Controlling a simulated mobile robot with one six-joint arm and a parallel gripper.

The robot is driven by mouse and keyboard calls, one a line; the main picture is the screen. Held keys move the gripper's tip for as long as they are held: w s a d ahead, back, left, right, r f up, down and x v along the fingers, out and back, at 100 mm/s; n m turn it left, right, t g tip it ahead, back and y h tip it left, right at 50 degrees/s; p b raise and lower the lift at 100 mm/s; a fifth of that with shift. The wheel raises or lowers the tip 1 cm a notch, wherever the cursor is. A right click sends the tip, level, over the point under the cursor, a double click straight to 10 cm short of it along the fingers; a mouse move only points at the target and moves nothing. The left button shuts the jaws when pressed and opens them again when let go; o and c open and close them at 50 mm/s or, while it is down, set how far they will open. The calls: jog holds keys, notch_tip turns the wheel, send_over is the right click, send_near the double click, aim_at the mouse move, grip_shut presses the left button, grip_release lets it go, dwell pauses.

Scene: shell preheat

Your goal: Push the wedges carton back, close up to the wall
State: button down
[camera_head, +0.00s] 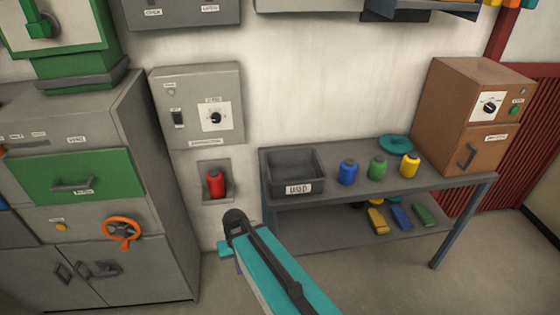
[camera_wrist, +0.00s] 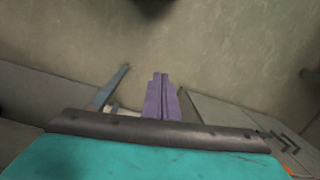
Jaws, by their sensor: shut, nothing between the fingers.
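I cannot make out a carton marked as wedges in either view. My gripper (camera_wrist: 161,98) shows in the wrist view as two purple fingers pressed together with a thin seam between them. It is shut and empty, over bare floor. In the head view my teal arm reaches in from the bottom, and its dark end stands in front of the table's left end; the fingers are mostly hidden behind it. Small yellow (camera_head: 377,220), blue (camera_head: 401,216) and green (camera_head: 423,214) blocks lie on the table's lower shelf.
The grey table (camera_head: 340,192) stands at the wall with a dark open bin (camera_head: 292,172), blue (camera_head: 347,172), green (camera_head: 377,168) and yellow (camera_head: 410,165) jars, a teal dish (camera_head: 396,143) and a brown box (camera_head: 470,110). A grey cabinet (camera_head: 90,260) with an orange wheel (camera_head: 121,231) stands left.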

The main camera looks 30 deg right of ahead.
jog(key=s+a+f+n+g+b, duration=0.1)
jog(key=s+f+g+b, duration=0.4)
jog(key=s+f, duration=2)
jog(key=f+n+b, duration=0.1)
jog(key=b, duration=0.4)
jog(key=shift+a+h, duration=0.3)
jog(key=shift+a, duration=0.1)
jog(key=shift+d, duration=0.1)
